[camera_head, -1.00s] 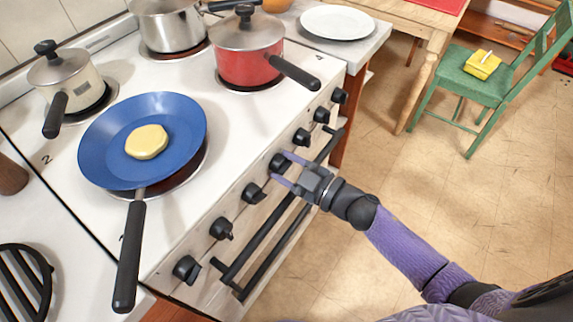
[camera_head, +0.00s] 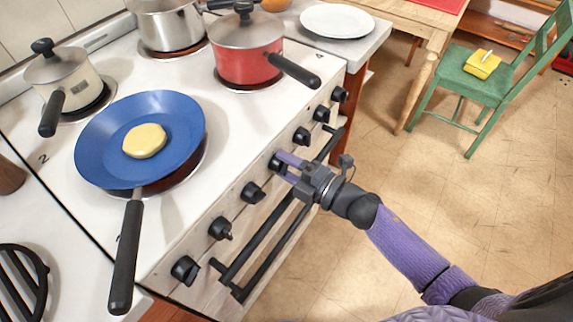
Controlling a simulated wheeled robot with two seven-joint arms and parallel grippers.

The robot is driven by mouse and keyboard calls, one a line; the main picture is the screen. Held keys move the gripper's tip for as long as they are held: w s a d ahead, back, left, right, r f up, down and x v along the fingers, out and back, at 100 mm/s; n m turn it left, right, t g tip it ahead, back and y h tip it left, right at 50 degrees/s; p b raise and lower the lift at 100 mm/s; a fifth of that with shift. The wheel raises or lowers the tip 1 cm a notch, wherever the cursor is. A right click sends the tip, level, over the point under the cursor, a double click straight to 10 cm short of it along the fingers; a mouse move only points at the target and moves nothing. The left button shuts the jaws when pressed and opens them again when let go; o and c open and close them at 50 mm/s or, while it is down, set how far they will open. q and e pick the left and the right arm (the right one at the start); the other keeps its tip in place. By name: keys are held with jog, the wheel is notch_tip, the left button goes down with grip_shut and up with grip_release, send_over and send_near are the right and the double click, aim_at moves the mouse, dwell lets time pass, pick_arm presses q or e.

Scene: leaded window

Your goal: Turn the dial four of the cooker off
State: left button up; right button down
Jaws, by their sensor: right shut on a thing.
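The white cooker (camera_head: 225,135) fills the left half of the view, with a row of several black dials along its front panel. My right gripper (camera_head: 282,166) is shut on the middle dial (camera_head: 275,161) of that row, its purple fingers around the knob. The fingers and wrist hide part of this dial, so its pointer cannot be read. Dials stand on either side of it, one nearer (camera_head: 252,192) and one farther (camera_head: 301,137). My left gripper is not in view.
The oven bar (camera_head: 262,238) runs below the dials. Open floor lies to the right.

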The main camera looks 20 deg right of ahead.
jog(key=n+b, duration=0.1)
jog(key=n, duration=0.4)
jog(key=shift+n, duration=0.8)
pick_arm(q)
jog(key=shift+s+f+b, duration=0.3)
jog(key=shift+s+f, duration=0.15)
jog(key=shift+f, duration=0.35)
pick_arm(e)
jog(key=shift+n, duration=0.3)
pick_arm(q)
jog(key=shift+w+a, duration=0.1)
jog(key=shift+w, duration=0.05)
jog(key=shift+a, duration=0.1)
pick_arm(e)
jog(key=shift+c, duration=0.7)
grip_release()
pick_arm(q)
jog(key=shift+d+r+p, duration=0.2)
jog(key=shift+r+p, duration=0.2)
pick_arm(e)
jog(key=v, duration=1)
